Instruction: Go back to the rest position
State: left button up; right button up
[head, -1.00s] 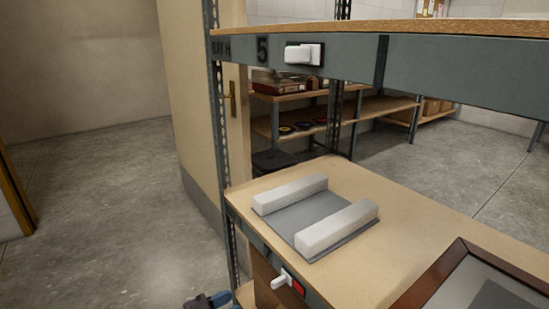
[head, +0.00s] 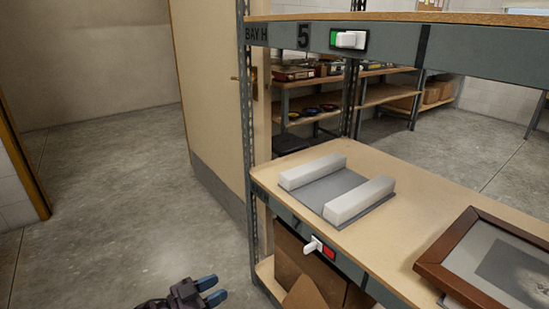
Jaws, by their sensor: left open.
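My left gripper (head: 213,290) shows at the bottom edge of the head view, left of the shelf rack. Its two blue-tipped fingers are apart with nothing between them. It is over the concrete floor and clear of the rack. My right gripper is not in the picture.
The rack has an upper rail (head: 390,50) marked BAY H 5 with a white slider (head: 350,40) beside a green patch. The lower shelf (head: 420,195) bears two pale foam blocks on a grey mat (head: 328,185) and a framed picture (head: 440,262). The floor (head: 100,200) at left is clear.

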pick_arm(q)
jog(key=s+a+f+n+t+y, duration=0.2)
jog(key=s+a+f+y, duration=0.15)
jog(key=s+a, duration=0.4)
jog(key=s+a+f+n+t+y, duration=0.15)
jog(key=s+a+y, duration=0.3)
jog(key=s, duration=0.65)
jog(key=s+a+r+g+y, duration=0.1)
jog(key=s+a+g+y, duration=0.15)
jog(key=s, duration=0.75)
jog(key=s+a+r+g+y, duration=0.1)
jog(key=s+a+g+y, duration=0.15)
jog(key=s, duration=0.85)
jog(key=shift+d+n, duration=2.75)
notch_tip(320, 180, up, 9)
jog(key=n+t+y+p, duration=0.1)
jog(key=t+p, duration=0.1)
jog(key=p, duration=1.1)
jog(key=shift+w+a+r, duration=0.15)
jog(key=shift+w+a, duration=0.2)
jog(key=shift+w, duration=0.05)
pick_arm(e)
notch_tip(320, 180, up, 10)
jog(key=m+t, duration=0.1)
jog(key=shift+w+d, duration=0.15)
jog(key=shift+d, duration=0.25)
